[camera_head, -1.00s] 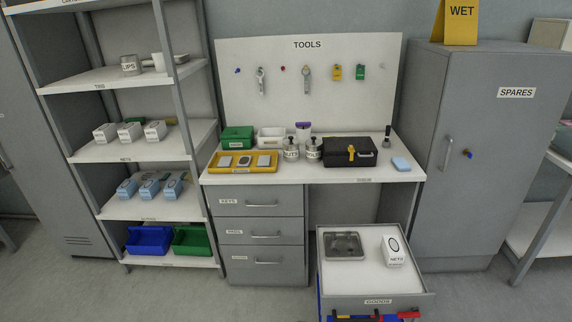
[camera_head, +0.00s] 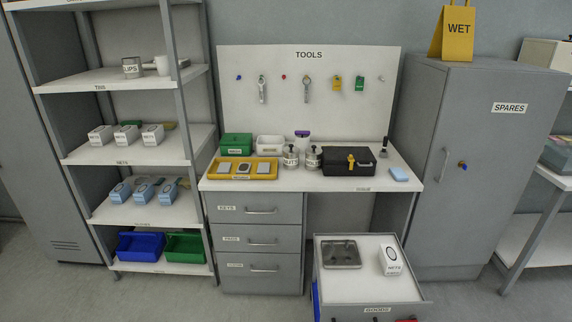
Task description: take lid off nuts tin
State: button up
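Two small pale tins with dark knobbed lids stand side by side on the workbench, behind its front edge. The left tin (camera_head: 290,158) has a label that seems to read NUTS, but it is small. The right tin (camera_head: 313,158) also has a label, too small to read surely. Both lids appear to be on. My gripper is not in view.
Shelves (camera_head: 125,150) stand left, a SPARES cabinet (camera_head: 480,170) right.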

aim_at(291, 149)
jog(key=u, duration=0.05)
jog(key=i, duration=1)
jog(key=z, duration=0.05)
